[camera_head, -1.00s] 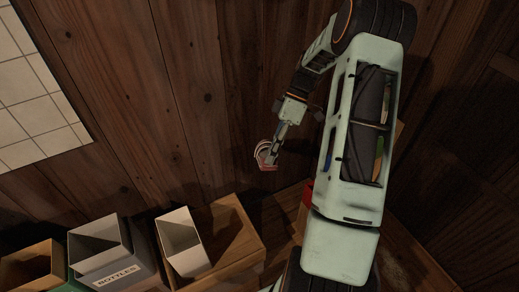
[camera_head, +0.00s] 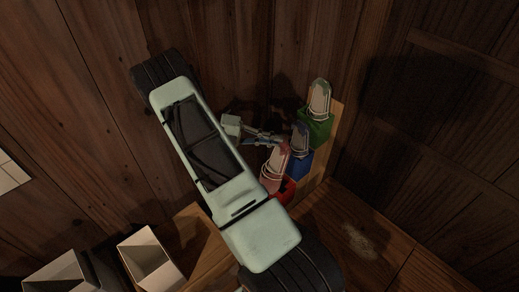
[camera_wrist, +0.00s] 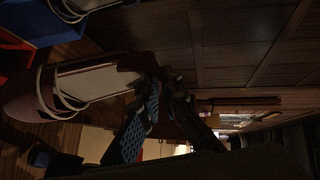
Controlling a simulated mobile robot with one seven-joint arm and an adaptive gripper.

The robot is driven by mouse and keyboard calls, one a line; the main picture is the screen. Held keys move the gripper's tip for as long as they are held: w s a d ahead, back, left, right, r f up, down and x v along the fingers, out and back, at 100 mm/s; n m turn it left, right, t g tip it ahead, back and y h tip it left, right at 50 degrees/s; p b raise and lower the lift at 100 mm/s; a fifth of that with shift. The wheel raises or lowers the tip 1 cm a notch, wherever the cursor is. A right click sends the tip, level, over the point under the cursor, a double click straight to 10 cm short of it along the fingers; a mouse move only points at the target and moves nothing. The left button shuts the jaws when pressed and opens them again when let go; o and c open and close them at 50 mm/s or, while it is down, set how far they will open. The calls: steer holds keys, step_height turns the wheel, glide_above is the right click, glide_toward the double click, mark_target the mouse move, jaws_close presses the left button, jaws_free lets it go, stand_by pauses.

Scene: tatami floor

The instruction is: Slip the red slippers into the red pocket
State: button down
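The red slippers (camera_head: 273,172) are pinkish-red with pale insoles and straps. In the head view they hang tilted, toe end down, in front of the red pocket (camera_head: 287,192) and partly cover it. My gripper (camera_head: 283,146) is shut on their upper, heel end. In the wrist view the slippers (camera_wrist: 85,85) reach left from my gripper's fingers (camera_wrist: 160,85), with the rounded toe in front of the red pocket (camera_wrist: 12,62). The toe shows whole there, outside the pocket; I cannot tell the gap between them.
A blue pocket (camera_head: 303,165) and a green pocket (camera_head: 316,132) sit up the same wooden board (camera_head: 329,150), each with light slippers standing in it. A wooden wall is behind. Open white boxes (camera_head: 150,262) stand at the lower left.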

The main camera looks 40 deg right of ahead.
mark_target(276, 157)
steer(key=w+d+r+n+t+h, duration=0.3)
steer(key=d+r+t+h, duration=0.1)
steer(key=d+h, duration=0.1)
steer(key=shift+w+a+f+b, duration=0.1)
steer(key=shift+f+b, duration=3.45)
steer(key=shift+f, duration=1.05)
steer(key=shift+a+f+b, duration=0.1)
steer(key=shift+f+b, duration=3.45)
steer(key=shift+f, duration=1.05)
steer(key=c, duration=2.1)
jaws_free()
steer(key=v, duration=1.2)
steer(key=shift+r, duration=0.2)
